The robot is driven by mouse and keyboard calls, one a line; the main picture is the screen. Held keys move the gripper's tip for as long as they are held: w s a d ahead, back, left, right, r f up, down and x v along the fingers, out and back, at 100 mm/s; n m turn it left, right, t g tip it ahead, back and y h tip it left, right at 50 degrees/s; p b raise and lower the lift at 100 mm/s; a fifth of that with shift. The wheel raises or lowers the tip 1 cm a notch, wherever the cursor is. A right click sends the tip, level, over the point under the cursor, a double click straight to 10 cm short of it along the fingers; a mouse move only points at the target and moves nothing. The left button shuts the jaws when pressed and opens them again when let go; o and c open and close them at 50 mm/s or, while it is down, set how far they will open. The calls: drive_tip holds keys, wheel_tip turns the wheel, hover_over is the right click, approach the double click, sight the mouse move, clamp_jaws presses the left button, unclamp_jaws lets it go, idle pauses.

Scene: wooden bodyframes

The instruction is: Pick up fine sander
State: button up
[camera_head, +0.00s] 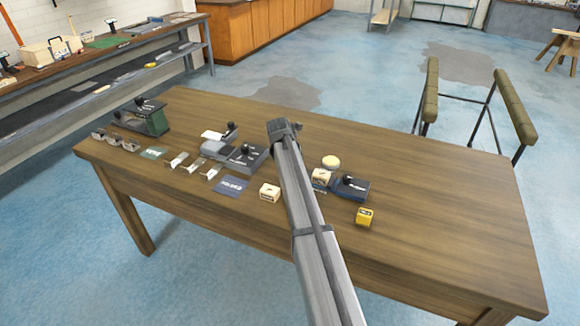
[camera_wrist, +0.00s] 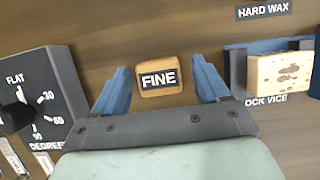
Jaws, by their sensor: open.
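The fine sander (camera_wrist: 159,77) is a small tan block with a dark label reading FINE. It lies on the wooden bench top (camera_wrist: 110,25) in the wrist view. My gripper (camera_wrist: 161,66) is open, with one blue finger to the left of the block and one to the right. Gaps show between the block and both fingers, so it is not gripped. In the head view my arm crosses the middle of the bench (camera_head: 440,200) and hides the fine sander and the fingers.
Left of the gripper is a dark angle device (camera_wrist: 45,95) marked FLAT and DEGREES. To the right, a wooden block (camera_wrist: 281,75) sits on a blue vice (camera_wrist: 236,68). A tan block (camera_head: 270,192) and a yellow box (camera_head: 364,217) are nearer the front. The bench's right end is clear.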

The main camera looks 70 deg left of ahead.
drive_tip(key=shift+c, duration=0.2)
drive_tip(key=c, duration=1)
wheel_tip(320, 180, up, 10)
idle(0.4)
